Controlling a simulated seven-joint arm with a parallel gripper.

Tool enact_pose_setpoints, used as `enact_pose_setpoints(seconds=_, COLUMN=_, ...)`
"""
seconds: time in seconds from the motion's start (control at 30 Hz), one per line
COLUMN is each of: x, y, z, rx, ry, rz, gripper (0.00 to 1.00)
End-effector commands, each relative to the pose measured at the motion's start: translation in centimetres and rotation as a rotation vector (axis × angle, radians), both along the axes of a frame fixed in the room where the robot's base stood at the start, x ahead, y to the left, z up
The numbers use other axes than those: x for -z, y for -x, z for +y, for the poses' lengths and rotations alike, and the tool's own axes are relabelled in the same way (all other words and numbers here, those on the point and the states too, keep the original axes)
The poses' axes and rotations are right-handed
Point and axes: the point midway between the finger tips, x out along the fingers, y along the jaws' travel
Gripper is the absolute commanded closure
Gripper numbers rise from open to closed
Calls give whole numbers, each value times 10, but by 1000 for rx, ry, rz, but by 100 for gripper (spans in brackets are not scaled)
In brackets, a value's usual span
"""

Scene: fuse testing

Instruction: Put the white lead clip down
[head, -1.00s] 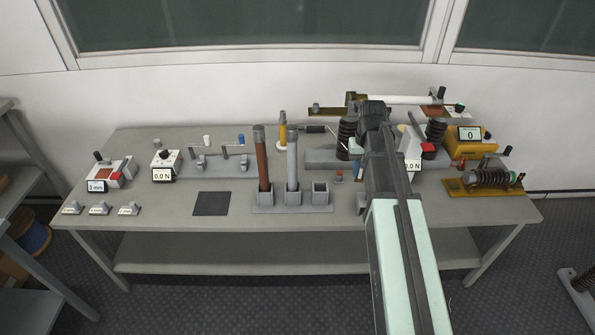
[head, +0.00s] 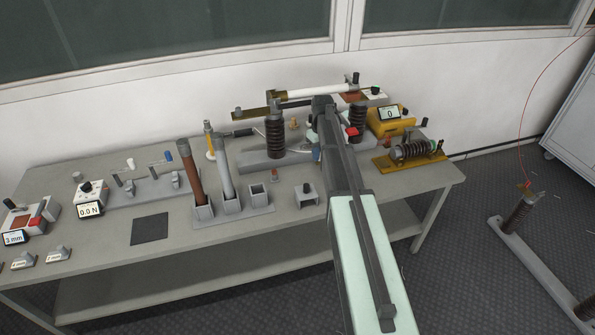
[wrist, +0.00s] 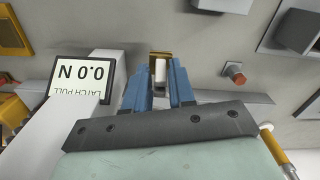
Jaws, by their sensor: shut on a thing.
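In the wrist view my gripper (wrist: 160,88) has its two blue fingers closed on a small white piece (wrist: 160,73), which I take to be the white lead clip. A brass-coloured part (wrist: 160,57) shows just beyond it; I cannot tell whether it belongs to the clip. The grey bench top lies beyond the fingers. In the head view my gripper (head: 317,154) is low over the bench, near the two brown ribbed insulators. My arm hides most of the fingers and the clip there.
The latch pull gauge (wrist: 85,78) reads 0.0 N close beside my fingers. An orange-topped post (wrist: 234,74) stands on the other side. A grey block (head: 305,194) and a tube rack (head: 231,205) stand nearer the front. A yellow meter (head: 391,119) stands at right.

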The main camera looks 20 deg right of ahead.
Motion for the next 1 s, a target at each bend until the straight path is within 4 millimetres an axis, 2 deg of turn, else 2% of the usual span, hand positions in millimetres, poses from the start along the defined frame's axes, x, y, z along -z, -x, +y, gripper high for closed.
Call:
enact_pose_setpoints(seconds=0.3, x=47, y=0, z=0, rx=1, ry=-1, rz=1, gripper=100)
enact_pose_setpoints(seconds=0.53, x=64, y=0, z=1, rx=1, ry=0, rz=1, gripper=100)
enact_pose_setpoints(seconds=0.7, x=86, y=0, z=0, rx=1, ry=0, rz=2, gripper=100)
enact_pose_setpoints(seconds=0.8, x=92, y=0, z=1, rx=1, ry=0, rz=0, gripper=100)
enact_pose_setpoints(seconds=1.0, x=92, y=0, z=0, rx=1, ry=0, rz=0, gripper=100)
